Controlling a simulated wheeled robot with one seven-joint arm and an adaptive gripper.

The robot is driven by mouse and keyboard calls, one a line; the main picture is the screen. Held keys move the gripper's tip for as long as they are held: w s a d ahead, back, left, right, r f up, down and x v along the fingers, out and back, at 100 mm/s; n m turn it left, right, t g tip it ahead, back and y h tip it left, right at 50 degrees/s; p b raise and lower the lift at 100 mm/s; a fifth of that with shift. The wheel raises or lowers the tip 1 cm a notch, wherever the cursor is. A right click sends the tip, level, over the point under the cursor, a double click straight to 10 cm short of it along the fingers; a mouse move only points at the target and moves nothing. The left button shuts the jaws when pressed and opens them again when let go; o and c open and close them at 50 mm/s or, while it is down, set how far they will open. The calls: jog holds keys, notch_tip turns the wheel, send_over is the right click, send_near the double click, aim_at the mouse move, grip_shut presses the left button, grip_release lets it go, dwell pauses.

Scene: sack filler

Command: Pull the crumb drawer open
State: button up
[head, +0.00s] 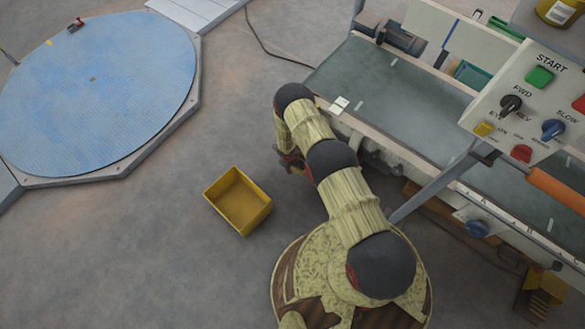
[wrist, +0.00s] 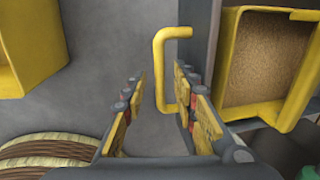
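In the wrist view, a yellow bar handle (wrist: 159,70) stands out from a grey panel (wrist: 197,40). Right of the panel is a yellow-walled drawer (wrist: 229,45) holding brown crumbs (wrist: 268,55). I cannot tell how far it is out. My gripper (wrist: 160,80) is open, with the handle's long bar between its two fingers and a gap on each side. In the head view my arm covers the drawer and handle, and only a little of my gripper shows beside the arm.
A yellow bin (head: 238,200) stands on the floor left of my arm; its edge also shows in the wrist view (wrist: 40,45). A conveyor (head: 400,90) and a control panel (head: 535,90) are at the right. A blue turntable (head: 95,90) is at the left. Floor between is clear.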

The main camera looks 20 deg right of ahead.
jog(key=c, duration=0.3)
jog(key=c, duration=0.4)
grip_shut()
dwell(0.3)
